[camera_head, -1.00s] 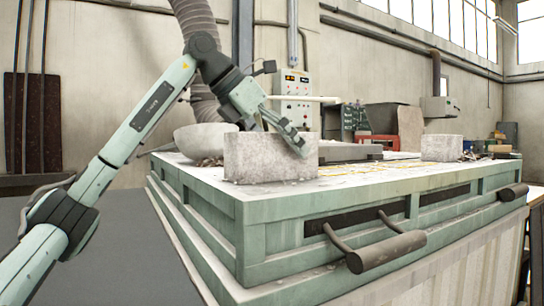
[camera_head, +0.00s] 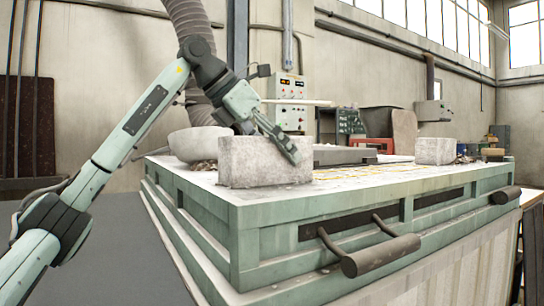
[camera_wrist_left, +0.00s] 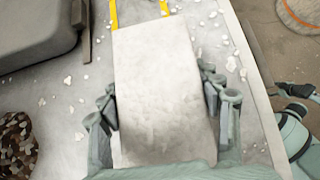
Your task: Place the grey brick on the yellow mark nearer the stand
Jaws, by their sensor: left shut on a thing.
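The grey brick (camera_head: 265,162) is a pale rough block at the near left corner of the bench top. My left gripper (camera_head: 290,148) reaches down over it from the left and is shut on it. In the left wrist view the brick (camera_wrist_left: 165,75) lies between the two fingers of the gripper (camera_wrist_left: 160,98), one along each side. I cannot tell whether its underside touches the bench. Yellow lines (camera_head: 372,172) lie on the bench beyond the brick. In the wrist view a yellow line (camera_wrist_left: 164,8) shows past its far end. The right gripper is not in view.
The green bench (camera_head: 270,212) has dark handles (camera_head: 380,255) on its front. A second pale block (camera_head: 435,150) stands at its far right. A grey bowl (camera_head: 200,143) and a low dark grey slab (camera_head: 345,156) are behind the brick. White chips litter the top.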

